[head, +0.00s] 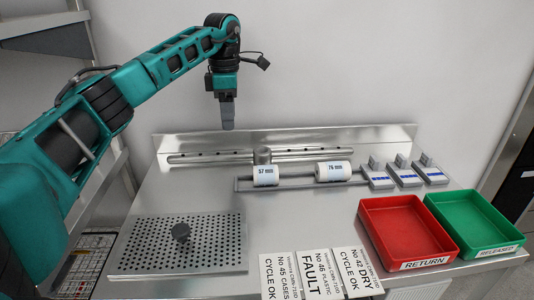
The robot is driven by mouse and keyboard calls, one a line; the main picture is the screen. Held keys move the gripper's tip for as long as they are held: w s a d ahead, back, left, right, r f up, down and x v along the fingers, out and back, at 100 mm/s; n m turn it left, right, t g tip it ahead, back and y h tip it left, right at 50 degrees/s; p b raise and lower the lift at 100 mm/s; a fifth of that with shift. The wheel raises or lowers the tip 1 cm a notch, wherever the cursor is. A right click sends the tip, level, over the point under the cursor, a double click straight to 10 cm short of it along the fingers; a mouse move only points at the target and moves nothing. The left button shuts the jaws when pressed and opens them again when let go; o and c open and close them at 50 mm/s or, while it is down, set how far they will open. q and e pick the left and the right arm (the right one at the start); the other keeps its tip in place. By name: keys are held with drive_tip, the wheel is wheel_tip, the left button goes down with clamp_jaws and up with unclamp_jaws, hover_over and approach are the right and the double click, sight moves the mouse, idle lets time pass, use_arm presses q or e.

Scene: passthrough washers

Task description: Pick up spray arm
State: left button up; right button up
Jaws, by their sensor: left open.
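The spray arm (210,158) is a long metal bar with small dark holes and a round hub in its middle. It lies along the back of the steel counter, near the upright backsplash. My left gripper (227,124) points down above and to the left of the hub, clear of the spray arm and holding nothing that I can see. Its fingers show edge-on, so the gap between them is hard to see. My right gripper is out of view.
A 57 mm roll (266,175) and a 76 mm roll (333,171) sit in front of the spray arm. Grey blocks (405,175), a red tray (409,232) and a green tray (473,222) stand right. A perforated plate (215,250) with a dark knob lies front left.

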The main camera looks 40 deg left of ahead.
sight(262, 156)
use_arm(q)
wheel_tip(262, 156, down, 5)
drive_tip(key=shift+f, duration=0.15)
drive_tip(key=shift+d+f+b, duration=0.2)
drive_tip(key=shift+f+b, duration=0.05)
drive_tip(key=shift+f, duration=1.1)
drive_tip(key=shift+d+f+b, duration=0.2)
drive_tip(key=shift+f+b, duration=0.05)
drive_tip(key=shift+f, duration=1.1)
drive_tip(key=shift+s, duration=0.1)
drive_tip(key=shift+c, duration=0.2)
clamp_jaws()
drive_tip(key=shift+r, duration=0.1)
